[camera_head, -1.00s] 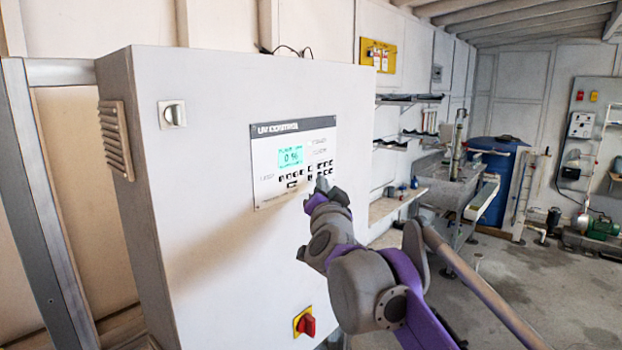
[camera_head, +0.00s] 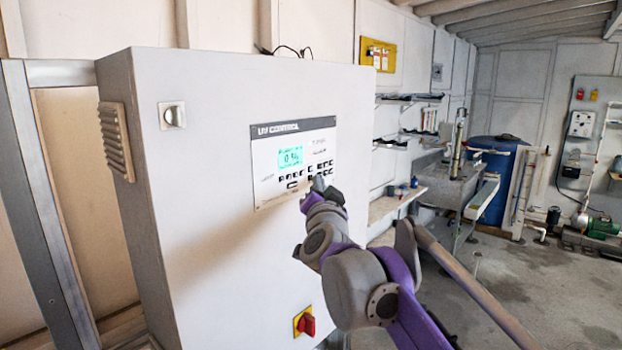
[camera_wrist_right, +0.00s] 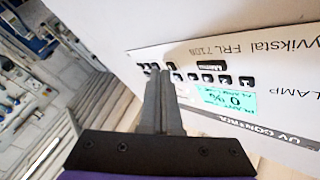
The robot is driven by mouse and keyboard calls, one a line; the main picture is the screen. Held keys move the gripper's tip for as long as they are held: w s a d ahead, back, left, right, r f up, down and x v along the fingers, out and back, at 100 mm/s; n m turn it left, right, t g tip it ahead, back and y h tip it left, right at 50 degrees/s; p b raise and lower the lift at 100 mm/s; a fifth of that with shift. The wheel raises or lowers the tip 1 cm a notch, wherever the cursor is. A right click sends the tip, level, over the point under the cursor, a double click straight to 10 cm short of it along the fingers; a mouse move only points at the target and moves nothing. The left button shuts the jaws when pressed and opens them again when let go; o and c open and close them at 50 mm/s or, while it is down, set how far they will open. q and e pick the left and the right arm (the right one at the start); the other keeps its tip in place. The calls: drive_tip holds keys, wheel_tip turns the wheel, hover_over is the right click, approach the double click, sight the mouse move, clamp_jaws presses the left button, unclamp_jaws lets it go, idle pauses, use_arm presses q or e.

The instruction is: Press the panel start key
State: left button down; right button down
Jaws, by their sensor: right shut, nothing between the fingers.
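The UV control panel (camera_head: 266,160) is a light plate with a dark title strip on the front of a white cabinet. It has a lit cyan display (camera_head: 290,158) and several small black keys (camera_head: 291,178) below and right of it. My right gripper (camera_head: 318,183) is shut and empty, its tips at the lower right of the key group. In the right wrist view the shut fingers (camera_wrist_right: 162,75) point at the end of the key row (camera_wrist_right: 225,80) and cover part of it. I cannot tell whether the tips touch a key. The start key's label is unreadable. My left gripper is not in view.
The white cabinet (camera_head: 220,240) fills the middle. It carries a red rotary switch (camera_head: 306,324) on yellow low down and a grey knob (camera_head: 172,115) at upper left. A sink bench (camera_head: 445,185) and blue barrel (camera_head: 494,165) stand behind at right. Floor at right is open.

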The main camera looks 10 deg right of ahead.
drive_tip(key=shift+w+a, duration=0.15)
idle(0.4)
drive_tip(key=shift+s+d, duration=0.45)
drive_tip(key=shift+s, duration=0.1)
drive_tip(key=s+d, duration=0.1)
drive_tip(key=s, duration=0.1)
drive_tip(key=s+d+p, duration=0.1)
drive_tip(key=s+d, duration=0.1)
idle(0.4)
idle(0.4)
